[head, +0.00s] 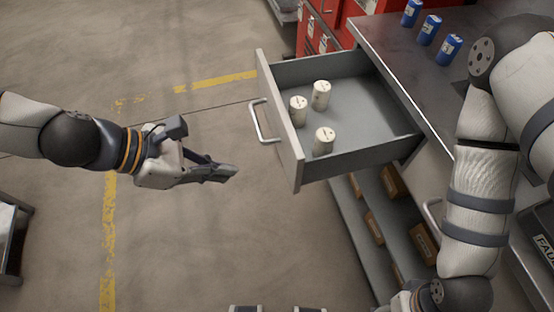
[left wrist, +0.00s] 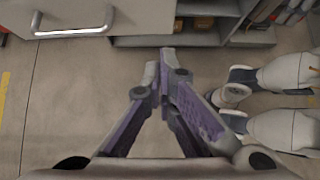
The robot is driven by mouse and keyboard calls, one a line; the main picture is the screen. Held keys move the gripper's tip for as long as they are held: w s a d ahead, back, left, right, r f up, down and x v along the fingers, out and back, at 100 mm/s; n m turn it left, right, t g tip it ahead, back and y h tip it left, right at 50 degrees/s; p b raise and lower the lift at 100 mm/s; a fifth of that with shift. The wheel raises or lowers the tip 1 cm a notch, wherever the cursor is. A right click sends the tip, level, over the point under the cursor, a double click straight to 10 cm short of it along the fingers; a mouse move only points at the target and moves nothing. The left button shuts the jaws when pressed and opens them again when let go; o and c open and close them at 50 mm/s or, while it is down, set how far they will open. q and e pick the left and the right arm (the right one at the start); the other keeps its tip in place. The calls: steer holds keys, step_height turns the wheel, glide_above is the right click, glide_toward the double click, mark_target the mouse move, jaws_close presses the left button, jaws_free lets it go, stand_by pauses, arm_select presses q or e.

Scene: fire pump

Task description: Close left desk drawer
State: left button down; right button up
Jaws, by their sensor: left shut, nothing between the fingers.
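The left desk drawer (head: 355,113) is pulled well out from under the metal desk top. It holds 3 pale cylinders (head: 321,95). Its front panel (head: 281,120) carries a metal bar handle (head: 259,123). In the left wrist view the drawer front (left wrist: 130,15) and handle (left wrist: 72,33) show at the top left. My left gripper (head: 232,172) is shut and empty, to the left of the drawer front and apart from it; its fingers also show in the left wrist view (left wrist: 167,58).
Blue cans (head: 428,30) stand on the desk top (head: 395,45). A shelf with brown boxes (head: 374,228) lies below the drawer. Red cabinets (head: 322,30) stand behind. The floor (head: 180,240) left of the drawer is clear, with yellow lines.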

arm_select(q)
steer(key=x, duration=0.3)
steer(key=d+r+b+x, duration=0.1)
steer(key=x, duration=0.3)
steer(key=b+x, duration=0.1)
steer(key=x, duration=0.3)
steer(key=shift+w+d+r, duration=0.15)
steer(key=shift+d+r, duration=0.1)
steer(key=shift+d, duration=0.15)
arm_select(e)
steer(key=shift+g, duration=0.7)
steer(key=s+f, duration=0.3)
steer(key=shift+s+f, duration=0.2)
steer(key=shift+s, duration=0.05)
